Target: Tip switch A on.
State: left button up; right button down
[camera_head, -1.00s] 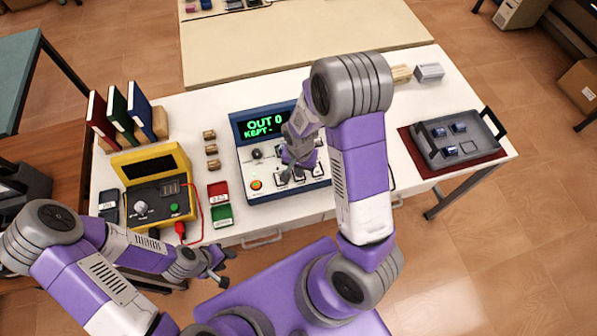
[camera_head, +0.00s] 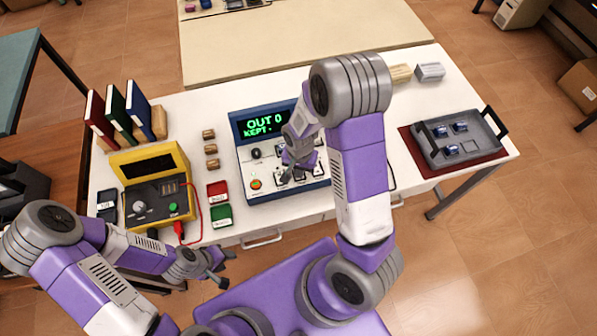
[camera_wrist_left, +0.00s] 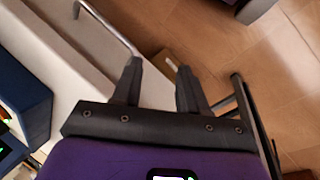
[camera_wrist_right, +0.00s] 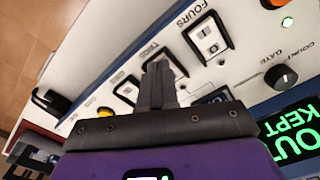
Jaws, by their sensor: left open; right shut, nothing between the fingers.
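The blue and white switch panel (camera_head: 240,165) stands mid-table, its green display (camera_head: 264,126) reading "OUT 0" and "KEPT". In the right wrist view, a rocker switch (camera_wrist_right: 206,38) labelled "FOURS" and another (camera_wrist_right: 163,64) labelled "TWOS" show, with a third (camera_wrist_right: 127,89) beyond. A label starting with "C" shows beside my fingers; I cannot read an "A" label, and my gripper hides part of the panel. My right gripper (camera_wrist_right: 162,70) is shut and empty over the switches; contact is unclear. My left gripper (camera_head: 224,276) is open and empty off the table's front edge.
A yellow meter (camera_head: 150,200) with a red lead stands left of the panel. Red (camera_head: 217,190) and green (camera_head: 221,215) blocks lie between them. Books (camera_head: 115,115) stand at back left. A grey tray (camera_head: 455,157) sits right. A dial (camera_wrist_right: 283,77) is on the panel.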

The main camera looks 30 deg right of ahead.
jog(key=shift+f, duration=0.3)
notch_tip(320, 180, up, 7)
jog(key=p, duration=0.5)
jog(key=shift+r+p, duration=0.1)
jog(key=shift+p, duration=0.2)
dwell(0.4)
